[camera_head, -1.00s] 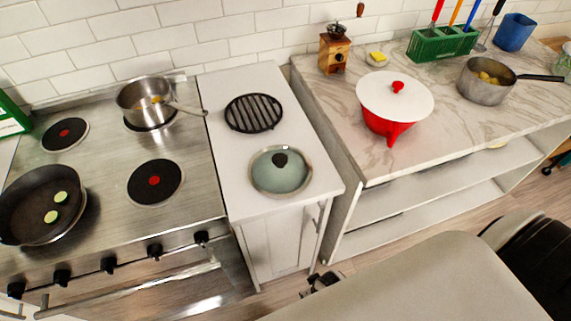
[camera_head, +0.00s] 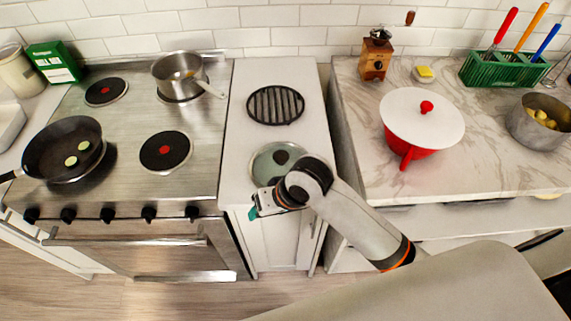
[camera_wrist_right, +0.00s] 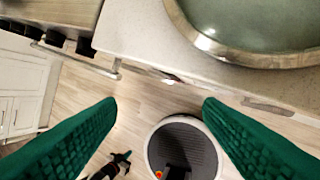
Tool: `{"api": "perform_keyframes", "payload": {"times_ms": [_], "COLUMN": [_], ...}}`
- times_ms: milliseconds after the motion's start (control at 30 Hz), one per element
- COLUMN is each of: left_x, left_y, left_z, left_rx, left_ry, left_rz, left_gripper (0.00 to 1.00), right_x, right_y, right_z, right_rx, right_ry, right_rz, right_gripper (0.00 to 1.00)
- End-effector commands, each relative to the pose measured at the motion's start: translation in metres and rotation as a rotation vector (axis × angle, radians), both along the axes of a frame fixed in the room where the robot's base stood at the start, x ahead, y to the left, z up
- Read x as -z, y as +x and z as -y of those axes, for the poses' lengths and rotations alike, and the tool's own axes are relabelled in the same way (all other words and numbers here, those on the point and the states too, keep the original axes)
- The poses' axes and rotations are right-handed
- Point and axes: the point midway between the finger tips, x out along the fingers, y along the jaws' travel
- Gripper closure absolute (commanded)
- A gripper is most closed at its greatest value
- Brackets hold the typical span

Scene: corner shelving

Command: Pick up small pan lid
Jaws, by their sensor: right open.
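The small pan lid (camera_head: 268,165) is a round glass lid with a metal rim and a dark knob. It lies flat on the white counter between the stove and the marble counter. My right arm partly covers it in the head view. In the right wrist view the lid (camera_wrist_right: 262,30) shows at the upper right, cut off by the frame. My right gripper (camera_head: 256,207) is at the counter's front edge, just in front of the lid and apart from it. Its green fingers (camera_wrist_right: 160,105) are wide open with nothing between them. My left gripper is not in view.
A black round grate (camera_head: 275,104) lies behind the lid. The stove (camera_head: 125,190) on the left holds a frying pan (camera_head: 62,142) and a saucepan (camera_head: 177,70). A red pot with a white lid (camera_head: 422,118) stands on the marble counter to the right.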

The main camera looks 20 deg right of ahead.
Motion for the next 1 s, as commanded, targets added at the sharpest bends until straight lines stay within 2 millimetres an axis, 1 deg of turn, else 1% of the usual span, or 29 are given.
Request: {"api": "perform_keyframes", "payload": {"times_ms": [33,200,267,333,433,500,600,700,800,867,967,1000], "left_x": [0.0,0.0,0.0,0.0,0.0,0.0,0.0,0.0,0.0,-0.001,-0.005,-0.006], "left_y": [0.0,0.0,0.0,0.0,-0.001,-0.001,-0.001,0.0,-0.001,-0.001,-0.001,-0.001], "left_z": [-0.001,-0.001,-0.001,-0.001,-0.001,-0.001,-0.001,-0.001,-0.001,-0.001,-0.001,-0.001], "left_rx": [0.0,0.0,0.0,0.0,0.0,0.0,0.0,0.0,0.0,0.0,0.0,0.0], "left_ry": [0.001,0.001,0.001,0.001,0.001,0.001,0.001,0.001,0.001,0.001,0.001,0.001], "left_rz": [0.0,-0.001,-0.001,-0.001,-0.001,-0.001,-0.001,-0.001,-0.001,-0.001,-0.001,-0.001], "left_gripper": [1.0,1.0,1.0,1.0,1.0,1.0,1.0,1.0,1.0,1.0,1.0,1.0], "right_x": [-0.007,-0.029,-0.04,-0.055,-0.078,-0.094,-0.116,-0.133,-0.143,-0.143,-0.132,-0.125], "right_y": [0.007,0.029,0.04,0.053,0.071,0.082,0.095,0.103,0.106,0.107,0.108,0.109], "right_z": [-0.004,-0.012,-0.011,-0.007,0.007,0.02,0.038,0.053,0.061,0.063,0.065,0.066], "right_rx": [0.004,0.051,0.089,0.152,0.273,0.37,0.507,0.614,0.679,0.697,0.706,0.705], "right_ry": [0.001,-0.011,-0.031,-0.067,-0.13,-0.173,-0.222,-0.254,-0.269,-0.274,-0.277,-0.277], "right_rz": [-0.004,-0.064,-0.095,-0.132,-0.181,-0.208,-0.235,-0.25,-0.257,-0.262,-0.266,-0.266], "right_gripper": [0.39,0.39,0.39,0.39,0.39,0.39,0.39,0.39,0.39,0.39,0.39,0.39]}}
